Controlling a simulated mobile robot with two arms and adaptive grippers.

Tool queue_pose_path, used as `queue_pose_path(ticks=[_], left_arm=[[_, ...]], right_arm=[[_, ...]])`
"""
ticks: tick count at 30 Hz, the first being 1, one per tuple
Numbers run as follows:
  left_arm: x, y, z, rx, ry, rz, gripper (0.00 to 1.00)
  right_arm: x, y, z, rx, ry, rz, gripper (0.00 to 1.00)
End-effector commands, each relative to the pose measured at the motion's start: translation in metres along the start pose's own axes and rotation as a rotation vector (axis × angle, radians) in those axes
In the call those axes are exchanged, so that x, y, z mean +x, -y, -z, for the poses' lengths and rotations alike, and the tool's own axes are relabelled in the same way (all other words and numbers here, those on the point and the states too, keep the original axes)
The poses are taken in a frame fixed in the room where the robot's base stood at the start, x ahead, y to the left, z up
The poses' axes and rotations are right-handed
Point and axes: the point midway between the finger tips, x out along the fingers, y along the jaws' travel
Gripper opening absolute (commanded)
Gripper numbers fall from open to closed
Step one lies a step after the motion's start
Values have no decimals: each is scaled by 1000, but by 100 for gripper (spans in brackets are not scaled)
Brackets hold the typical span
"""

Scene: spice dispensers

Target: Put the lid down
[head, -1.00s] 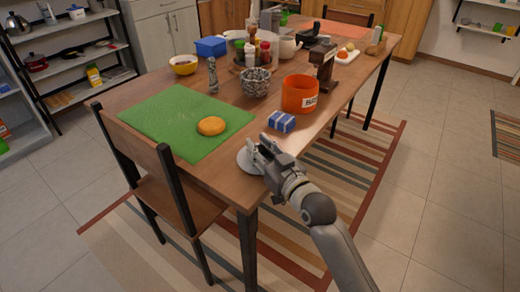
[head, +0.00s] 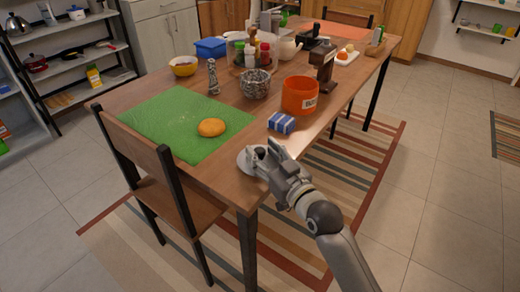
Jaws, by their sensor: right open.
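A pale grey round lid (head: 242,161) lies flat on the wooden table near its front right edge, partly hidden behind my right gripper. My right gripper (head: 265,153) is open right at the lid, its fingers over the lid's right side. I cannot tell whether a finger still touches the lid. My left gripper is not in view.
A green mat (head: 170,120) with a round orange-yellow item (head: 211,127) is left of the lid. A blue box (head: 282,123) and an orange container (head: 299,95) stand behind my gripper. A chair (head: 165,190) is at the table's left.

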Motion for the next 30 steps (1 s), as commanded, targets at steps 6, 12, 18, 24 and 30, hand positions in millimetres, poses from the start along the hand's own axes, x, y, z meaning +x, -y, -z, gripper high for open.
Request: queue_pose_path(ticks=[6, 12, 18, 24, 30], left_arm=[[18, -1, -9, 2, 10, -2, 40], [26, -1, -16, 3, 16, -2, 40], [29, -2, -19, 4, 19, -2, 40], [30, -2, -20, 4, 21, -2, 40], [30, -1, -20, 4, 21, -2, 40]], right_arm=[[-48, 0, 0, -2, 4, 2, 47], [-83, 0, 0, 0, 2, 0, 47], [-99, 0, 0, 0, 1, 1, 47], [-101, 0, 0, 0, 1, 1, 47], [-106, -11, -54, 20, 132, -43, 47]])
